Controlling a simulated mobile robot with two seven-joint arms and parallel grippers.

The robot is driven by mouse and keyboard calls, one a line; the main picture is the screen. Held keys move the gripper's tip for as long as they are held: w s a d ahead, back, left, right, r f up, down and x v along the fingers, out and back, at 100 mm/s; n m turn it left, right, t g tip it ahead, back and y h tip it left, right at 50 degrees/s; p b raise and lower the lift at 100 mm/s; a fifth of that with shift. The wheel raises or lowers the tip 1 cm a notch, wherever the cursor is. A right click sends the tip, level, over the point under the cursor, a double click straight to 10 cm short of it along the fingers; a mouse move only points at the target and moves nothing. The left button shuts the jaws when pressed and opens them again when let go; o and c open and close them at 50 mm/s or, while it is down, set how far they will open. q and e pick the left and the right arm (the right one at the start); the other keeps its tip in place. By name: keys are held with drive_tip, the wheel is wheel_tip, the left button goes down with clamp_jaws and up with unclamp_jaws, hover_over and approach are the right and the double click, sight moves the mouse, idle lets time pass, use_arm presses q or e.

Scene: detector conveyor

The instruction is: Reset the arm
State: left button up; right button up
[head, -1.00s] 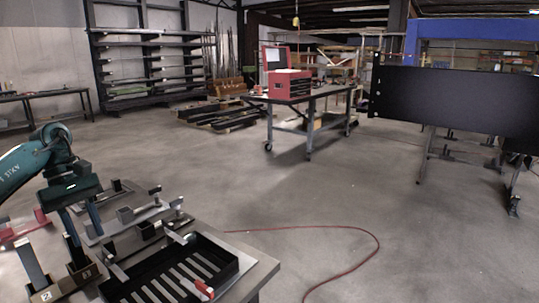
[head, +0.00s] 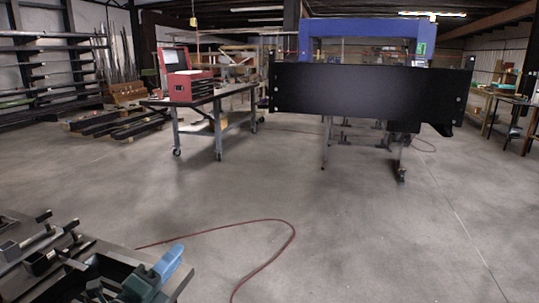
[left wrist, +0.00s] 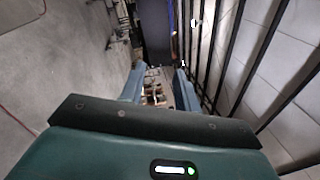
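My left gripper (left wrist: 158,82) shows in the left wrist view as two blue-grey fingers standing apart beyond a dark crossbar. Nothing appears gripped; distant clutter shows through the gap. In the head view, blue and teal parts of my left arm and gripper (head: 167,263) are at the bottom left, over the near corner of the work table (head: 183,281). Its fingertips are hard to make out there. My right gripper is not in view.
A black tray (head: 112,268) and metal fixtures (head: 38,262) are on the table at the bottom left. A red hose (head: 292,235) lies on the floor. A wheeled bench (head: 200,98) with a red toolbox (head: 190,87) and a large black panel (head: 365,92) stand farther off.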

use_arm(q)
drive_tip(key=s+a+f+n+g+y, duration=0.2)
drive_tip(key=s+f+n+g+y, duration=0.25)
drive_tip(key=n, duration=0.45)
drive_tip(key=s+a+f+n+g+y, duration=0.2)
drive_tip(key=s+f+n+y, duration=0.2)
drive_tip(key=s+f+n, duration=0.35)
drive_tip(key=s+d+f+n+g, duration=0.2)
drive_tip(key=s+f+n+g, duration=0.15)
drive_tip(key=s, duration=0.45)
drive_tip(key=s+d+f+n+g, duration=0.1)
drive_tip(key=s+f+n+g, duration=0.3)
drive_tip(key=s, duration=0.4)
drive_tip(key=w+d+f+t+h+p, duration=0.3)
drive_tip(key=w+d+t+h, duration=0.1)
drive_tip(key=w+d+t, duration=0.2)
drive_tip(key=shift+d+f, duration=0.15)
drive_tip(key=shift+d, duration=0.2)
drive_tip(key=shift+w, duration=0.1)
